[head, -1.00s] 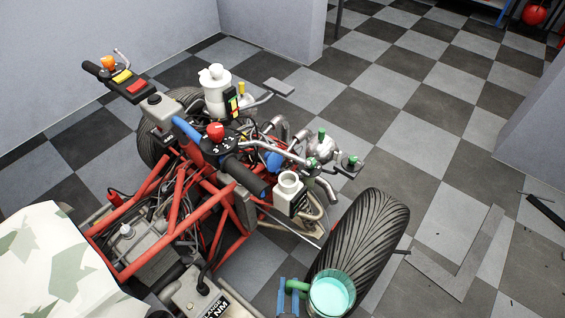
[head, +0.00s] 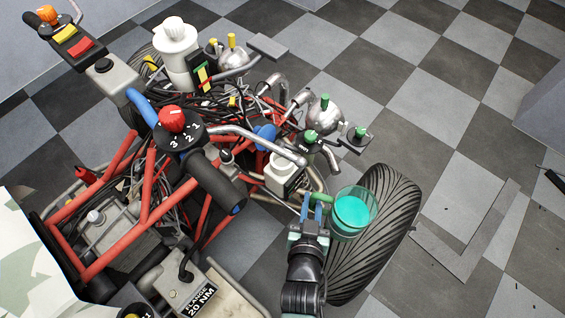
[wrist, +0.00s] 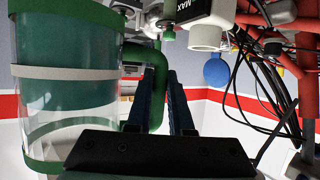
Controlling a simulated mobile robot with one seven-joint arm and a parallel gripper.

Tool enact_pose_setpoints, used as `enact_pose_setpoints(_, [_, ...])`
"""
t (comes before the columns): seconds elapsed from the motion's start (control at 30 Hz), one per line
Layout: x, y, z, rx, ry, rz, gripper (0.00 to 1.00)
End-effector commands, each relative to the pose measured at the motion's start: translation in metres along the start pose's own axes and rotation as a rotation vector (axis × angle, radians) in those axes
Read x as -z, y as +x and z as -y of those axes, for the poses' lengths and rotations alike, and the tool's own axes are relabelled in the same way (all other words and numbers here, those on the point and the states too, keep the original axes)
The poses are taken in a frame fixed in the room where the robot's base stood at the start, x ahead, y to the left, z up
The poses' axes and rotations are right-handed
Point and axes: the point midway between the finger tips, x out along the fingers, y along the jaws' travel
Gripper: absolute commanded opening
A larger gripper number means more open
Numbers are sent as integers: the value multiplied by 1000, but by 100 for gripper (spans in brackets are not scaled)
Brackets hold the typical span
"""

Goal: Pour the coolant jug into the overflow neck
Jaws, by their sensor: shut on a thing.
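The coolant jug (head: 352,218) is clear with a green rim and green handle and holds teal liquid. It looks about upright in the head view. My gripper (head: 313,203) is shut on its handle, and the blue fingers flank the green handle (wrist: 157,108) in the wrist view, which appears upside down. The jug's wall (wrist: 75,115) fills the left of that view. The overflow neck (head: 285,162) is a white open neck on a small white bottle, up and left of the jug and apart from it. The neck (wrist: 205,38) also shows at the top of the wrist view.
The front tyre (head: 385,220) lies right beside and beneath the jug. A silver pipe with a handlebar grip (head: 215,180) runs just left of the neck. A white capped canister (head: 176,50) stands farther back. Red frame tubes and cables fill the left. The floor at right is mostly clear.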

Motion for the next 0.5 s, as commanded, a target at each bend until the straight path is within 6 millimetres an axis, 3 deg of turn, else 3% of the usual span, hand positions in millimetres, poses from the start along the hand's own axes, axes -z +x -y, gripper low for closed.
enact_pose_setpoints(0.1, [-10,20,-1,9,-4,-7,0])
enact_pose_setpoints(0.5, [-18,60,12,110,-45,-7,0])
